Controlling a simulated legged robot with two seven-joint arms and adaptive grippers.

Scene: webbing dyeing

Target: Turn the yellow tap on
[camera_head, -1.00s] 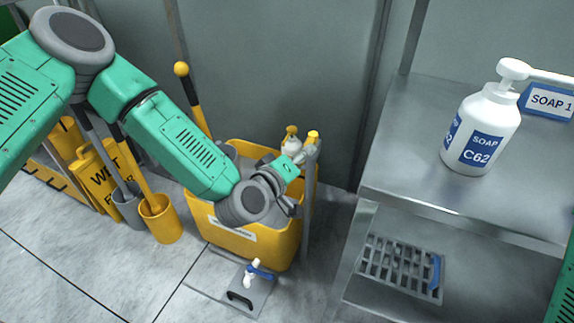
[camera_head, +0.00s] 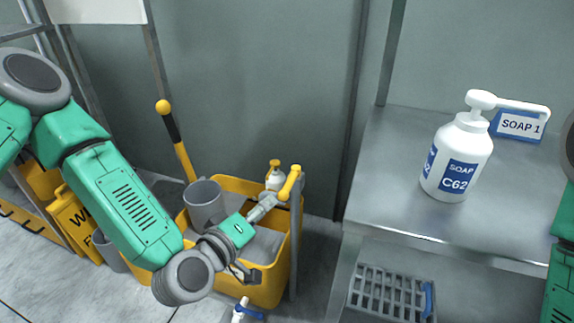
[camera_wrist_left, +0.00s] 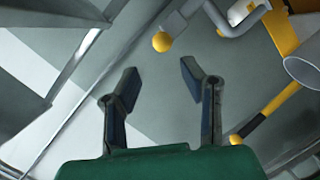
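The yellow tap handle (camera_head: 291,182) sits on top of a slim grey post at the right side of the yellow bucket cart. My left gripper (camera_head: 262,206) is just below and left of it in the head view, apparently close to it; contact cannot be told. In the left wrist view my gripper (camera_wrist_left: 158,78) has its two dark fingers spread wide with nothing between them. A yellow rounded end (camera_wrist_left: 162,42) shows beyond the fingertips there, probably the tap's. My right gripper is out of view; only a bit of my right arm shows at the right edge.
A yellow-and-black lever (camera_head: 174,133) rises behind. A steel table (camera_head: 395,215) with a soap bottle (camera_head: 457,162) is right.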

